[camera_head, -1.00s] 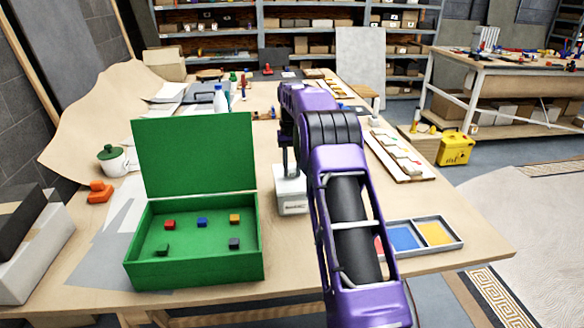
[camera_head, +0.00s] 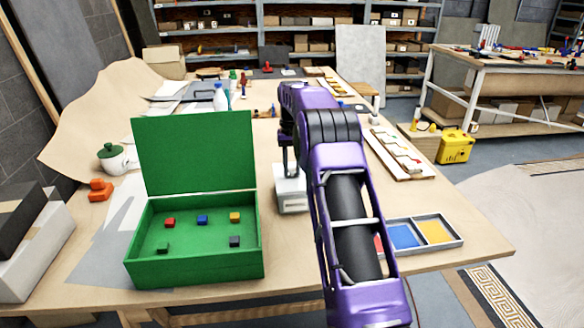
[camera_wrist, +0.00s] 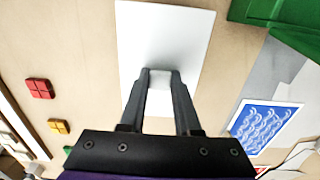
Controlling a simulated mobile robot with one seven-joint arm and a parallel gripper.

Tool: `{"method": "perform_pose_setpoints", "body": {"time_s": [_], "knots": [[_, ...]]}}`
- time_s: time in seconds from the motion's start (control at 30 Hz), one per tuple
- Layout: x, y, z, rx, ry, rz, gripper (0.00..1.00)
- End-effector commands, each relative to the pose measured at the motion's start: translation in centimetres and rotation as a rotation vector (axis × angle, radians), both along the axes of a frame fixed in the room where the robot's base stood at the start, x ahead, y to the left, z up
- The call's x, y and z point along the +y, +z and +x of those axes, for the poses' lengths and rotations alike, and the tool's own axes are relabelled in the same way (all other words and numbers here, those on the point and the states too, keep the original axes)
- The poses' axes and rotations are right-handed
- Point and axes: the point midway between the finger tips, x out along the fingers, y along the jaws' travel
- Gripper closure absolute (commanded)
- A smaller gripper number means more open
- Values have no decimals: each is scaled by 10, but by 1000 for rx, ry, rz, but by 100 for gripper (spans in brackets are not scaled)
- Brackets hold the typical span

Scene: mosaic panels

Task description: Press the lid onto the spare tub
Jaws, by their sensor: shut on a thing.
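In the wrist view a flat white rectangular lid (camera_wrist: 185,30) lies under my fingers. My gripper (camera_wrist: 160,74) is shut on a small pale grip piece in the middle of this lid. In the head view my gripper (camera_head: 289,170) points down at the tub's top and partly hides it. I cannot tell whether the lid is fully seated on the tub; its seam is too small to see.
An open green box (camera_head: 140,268) with several small cubes stands left of the tub. A tray (camera_head: 462,240) with blue and yellow compartments lies to the right, partly behind my arm. A white pot (camera_head: 113,163) and orange blocks (camera_head: 101,190) are at the left.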

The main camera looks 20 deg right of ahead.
Motion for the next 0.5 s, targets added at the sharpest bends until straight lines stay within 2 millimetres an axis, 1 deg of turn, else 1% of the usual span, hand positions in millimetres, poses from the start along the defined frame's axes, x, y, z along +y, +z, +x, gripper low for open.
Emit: {"method": "perform_pose_setpoints", "body": {"time_s": [0.5], "knots": [[0, -6, 0, 1, 0, 0, 100]]}}
